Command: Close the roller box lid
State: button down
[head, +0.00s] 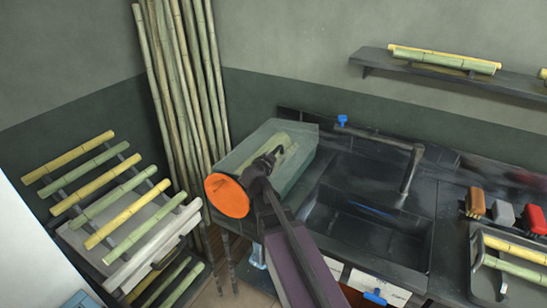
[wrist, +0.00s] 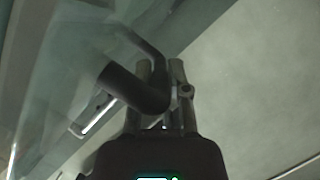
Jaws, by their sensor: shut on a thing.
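The roller box (head: 300,178) is a greenish, see-through box on the left end of the dark counter in the head view, with an orange disc on its front. Yellow-green cane pieces show through or on its top. My gripper (head: 270,157) is over the top of the box. In the wrist view my gripper (wrist: 163,75) is shut on a dark curved handle (wrist: 130,88), beside a clear panel (wrist: 60,70) that looks like the lid. My arm hides part of the box. I cannot tell exactly how far open the lid is.
A dark sink (head: 370,225) with a tap (head: 411,168) is right of the box. Brushes (head: 503,214) and a tray (head: 510,265) are farther right. A cane rack (head: 110,205) stands left, and tall canes (head: 185,85) lean in the corner. A wall shelf (head: 450,75) is at upper right.

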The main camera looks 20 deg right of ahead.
dwell(0.3)
jog(key=c, duration=0.9)
grip_release()
